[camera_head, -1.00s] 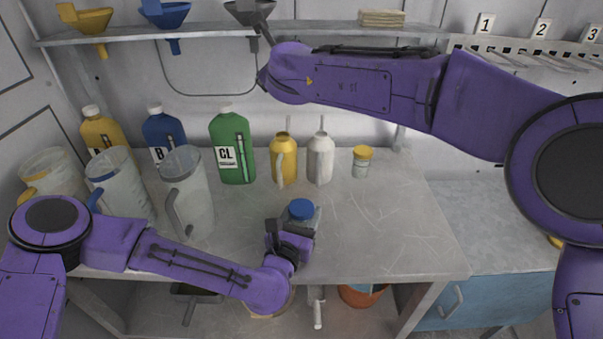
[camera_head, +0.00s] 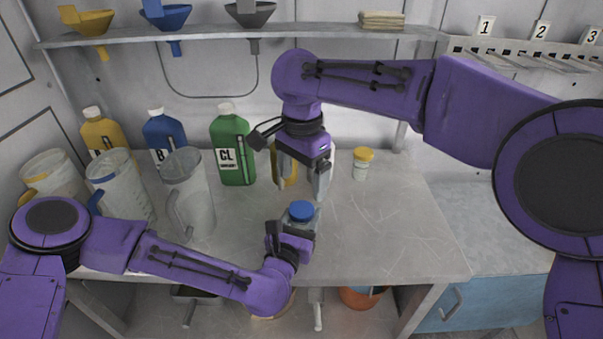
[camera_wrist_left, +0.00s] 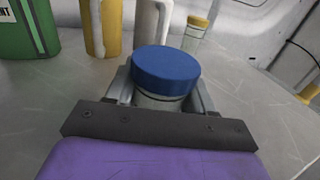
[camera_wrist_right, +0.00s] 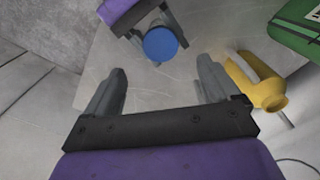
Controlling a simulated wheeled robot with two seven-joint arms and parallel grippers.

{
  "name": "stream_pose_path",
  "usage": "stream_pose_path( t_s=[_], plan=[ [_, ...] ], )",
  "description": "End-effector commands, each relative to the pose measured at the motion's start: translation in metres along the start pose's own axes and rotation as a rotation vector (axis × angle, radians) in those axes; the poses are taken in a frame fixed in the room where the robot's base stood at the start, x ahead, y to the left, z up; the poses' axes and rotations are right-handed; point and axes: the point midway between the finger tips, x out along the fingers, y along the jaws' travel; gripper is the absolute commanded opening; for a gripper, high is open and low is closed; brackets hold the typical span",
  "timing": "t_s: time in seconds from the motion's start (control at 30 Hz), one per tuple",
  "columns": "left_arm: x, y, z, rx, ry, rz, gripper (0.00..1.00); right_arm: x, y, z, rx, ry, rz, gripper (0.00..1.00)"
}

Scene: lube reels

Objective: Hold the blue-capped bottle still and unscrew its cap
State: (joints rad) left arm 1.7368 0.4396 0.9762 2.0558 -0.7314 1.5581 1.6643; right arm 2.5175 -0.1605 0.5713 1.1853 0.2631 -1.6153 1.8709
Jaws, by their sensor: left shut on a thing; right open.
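The bottle with the blue cap (camera_head: 301,211) stands near the front edge of the workbench. My left gripper (camera_head: 292,228) is shut on the bottle's body; in the left wrist view the blue cap (camera_wrist_left: 166,68) sits above the fingers on the clear body (camera_wrist_left: 158,104). My right gripper (camera_head: 303,184) is open and empty, pointing down above and behind the bottle. In the right wrist view its fingers (camera_wrist_right: 163,90) are spread apart, and the blue cap (camera_wrist_right: 160,44) lies beyond them, not between them.
Behind stand a green CL bottle (camera_head: 232,146), a yellow oil can (camera_head: 285,174) and a yellow-lidded jar (camera_head: 362,163). Clear jugs (camera_head: 187,200) stand at the left. A shelf (camera_head: 330,33) with funnels runs above. The bench's right side (camera_head: 400,225) is clear.

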Motion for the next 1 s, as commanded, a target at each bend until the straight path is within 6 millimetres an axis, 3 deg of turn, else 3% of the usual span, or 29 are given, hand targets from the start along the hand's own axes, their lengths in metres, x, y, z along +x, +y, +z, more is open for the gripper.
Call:
stream_pose_path(
  t_s=[0.4,0.73,0.77,0.93,1.0],
  plan=[
    [0.000,0.000,0.000,0.000,0.001,0.000,0.00,0.068,-0.001,0.001,0.002,-0.005,-0.002,0.89],
    [0.000,0.000,-0.001,0.000,0.001,0.000,0.00,0.076,-0.001,0.001,0.002,-0.004,-0.004,0.89],
    [0.000,0.000,-0.001,0.000,0.001,0.000,0.00,0.076,-0.001,0.001,0.002,-0.004,-0.004,0.86],
    [0.000,0.000,-0.001,0.000,0.001,0.000,0.00,0.076,-0.001,0.001,0.002,-0.004,-0.005,0.30],
    [0.000,0.000,-0.001,0.000,0.001,0.000,0.00,0.076,-0.001,0.001,0.002,-0.004,-0.005,0.30]
  ],
)
